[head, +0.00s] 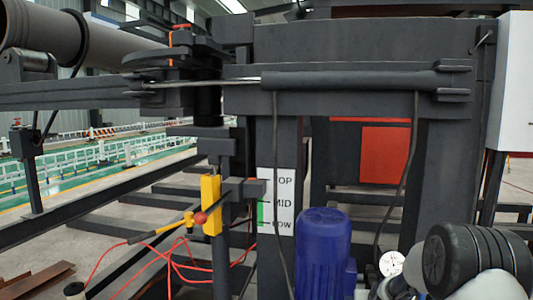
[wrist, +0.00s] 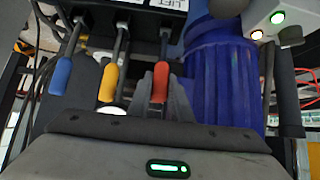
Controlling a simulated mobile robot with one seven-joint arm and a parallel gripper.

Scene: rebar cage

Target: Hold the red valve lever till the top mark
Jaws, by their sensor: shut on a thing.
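The red valve lever (wrist: 161,80) hangs in the wrist view between a yellow-handled lever and the blue motor. My gripper (wrist: 167,101) is shut on its red handle, with grey fingers around the handle's lower part. The gripper and the lever do not show in the head view. A white mark plate (head: 284,205) there carries the words TOP, MID and LOW, with the T hidden behind a dark bracket. A green bar (head: 260,213) on the plate reaches from LOW to about MID. A dark bracket with a yellow block (head: 210,205) stands beside the plate.
A yellow-handled lever (wrist: 109,83) and a blue-handled lever (wrist: 61,77) hang left of the red one. The blue motor (head: 325,250) stands close by. A round gauge (head: 391,263) sits right of it. Red hoses (head: 175,262) loop at the lower left.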

